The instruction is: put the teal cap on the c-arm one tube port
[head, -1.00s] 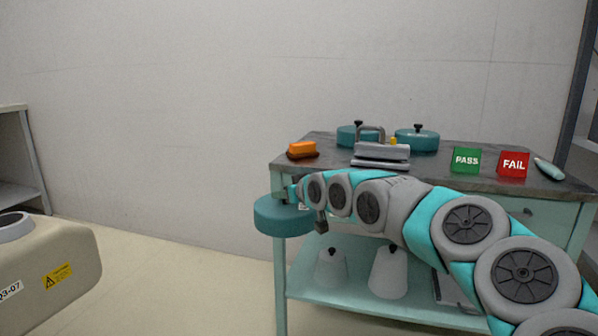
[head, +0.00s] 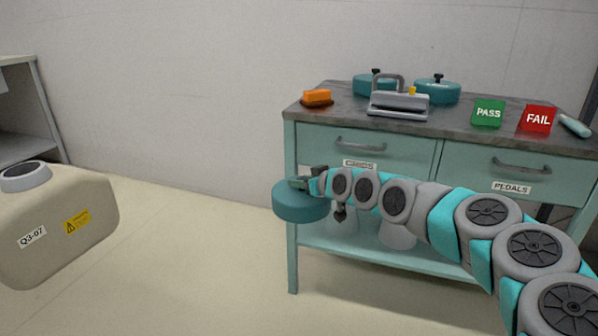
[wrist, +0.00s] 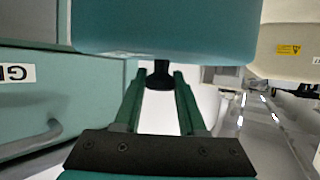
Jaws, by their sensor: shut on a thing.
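A beige housing (head: 62,235) marked Q3-07 stands at the lower left, with a grey-rimmed round port (head: 25,177) on top. The port is uncovered and well apart from the cap. The housing also shows at the upper right of the wrist view (wrist: 288,30).
A teal cart (head: 360,152) stands at the right. Its top holds two more teal caps (head: 437,90), an orange block (head: 317,97), a grey handled device (head: 398,104) and PASS and FAIL signs. A shelf (head: 30,110) is at far left. Floor between housing and cart is clear.

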